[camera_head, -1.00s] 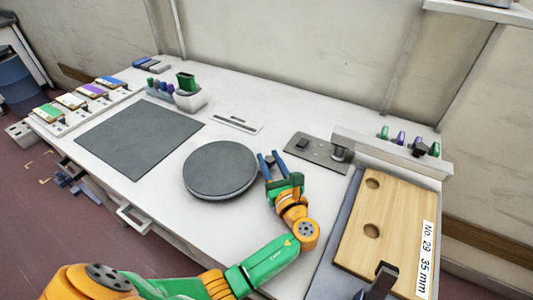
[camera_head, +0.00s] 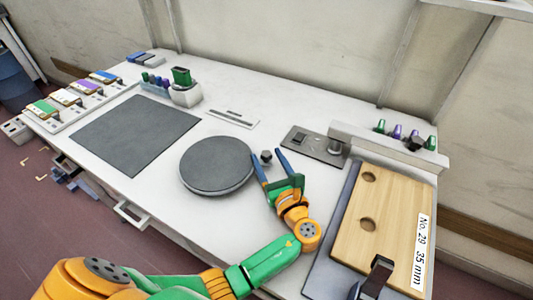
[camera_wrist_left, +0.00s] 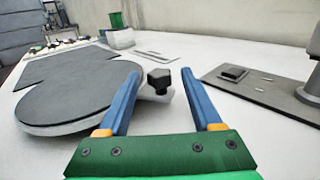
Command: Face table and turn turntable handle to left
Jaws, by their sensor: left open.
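The turntable (camera_head: 216,165) is a round dark grey disc on the white table (camera_head: 175,205). Its handle (camera_head: 266,157) is a small dark knob at the disc's right edge. My left gripper (camera_head: 267,153) is open, with its blue fingers on either side of the knob in the head view. In the left wrist view the knob (camera_wrist_left: 159,79) shows between the spread fingertips, a little beyond them and apart from both. The turntable (camera_wrist_left: 75,92) fills the left of that view, partly behind the left finger. My right gripper is not in view.
A wooden board (camera_head: 385,225) marked "No. 29 35 mm" lies at the right. A grey metal plate (camera_head: 315,145) is right of the knob. A dark square mat (camera_head: 135,135) lies left of the turntable. The table front is clear.

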